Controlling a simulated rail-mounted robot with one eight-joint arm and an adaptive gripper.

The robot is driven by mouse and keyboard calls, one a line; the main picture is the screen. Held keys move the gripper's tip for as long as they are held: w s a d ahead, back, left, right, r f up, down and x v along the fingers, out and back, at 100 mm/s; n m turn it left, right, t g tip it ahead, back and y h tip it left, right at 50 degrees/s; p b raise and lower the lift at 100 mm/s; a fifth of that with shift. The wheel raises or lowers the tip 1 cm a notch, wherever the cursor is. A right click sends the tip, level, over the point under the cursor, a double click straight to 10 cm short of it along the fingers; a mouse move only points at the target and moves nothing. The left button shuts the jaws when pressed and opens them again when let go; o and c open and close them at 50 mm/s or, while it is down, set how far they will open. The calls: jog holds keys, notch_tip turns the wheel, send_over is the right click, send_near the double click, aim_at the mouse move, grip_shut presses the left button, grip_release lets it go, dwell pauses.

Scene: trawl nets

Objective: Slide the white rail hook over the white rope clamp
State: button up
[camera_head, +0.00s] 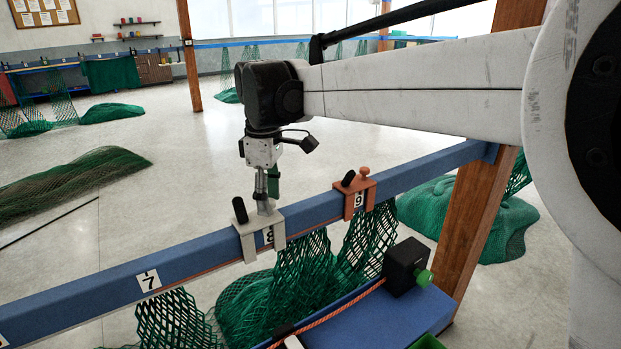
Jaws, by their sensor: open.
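The white rail hook (247,247) straddles the blue rail (200,248) beside the number 8 label, with a black handle standing up at its left. My gripper (265,207) points down directly above the right part of this hook, its fingertips at the hook's top. It is open; I cannot tell whether the fingers touch the hook or stand around a part of it. A small white piece (293,342) at the bottom edge, by the orange rope (335,312), may be the white rope clamp. It is cut off by the frame.
An orange rail hook (352,201) sits at number 9 to the right. A black block with a green knob (408,266) stands on a blue surface (395,318) below the rail. Green netting (300,280) hangs from the rail. A wooden post (474,225) stands at the rail's right end.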

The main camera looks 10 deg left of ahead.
notch_tip(320, 180, up, 12)
dwell(0.5)
jog(key=shift+f, duration=0.1)
jog(key=s+d+f+m+t+y+b, duration=0.1)
jog(key=s+d+f+m+t+b, duration=0.25)
jog(key=d, duration=0.85)
jog(key=s+d+f+m, duration=0.35)
jog(key=d+m, duration=0.25)
jog(key=d, duration=0.6)
jog(key=s+d+f+m+t+b, duration=0.1)
jog(key=s+d+f+m+t, duration=0.1)
jog(key=s+d+f+m, duration=0.2)
jog(key=s+d+f+m+t+h+b, duration=0.1)
jog(key=s+d+f+m, duration=0.3)
jog(key=s+d+f, duration=0.4)
jog(key=d+f+b, duration=0.1)
jog(key=d+f, duration=0.2)
jog(key=f, duration=0.2)
jog(key=shift+s+d+f+t, duration=0.2)
jog(key=shift+d+f+t, duration=0.1)
jog(key=shift+t, duration=0.05)
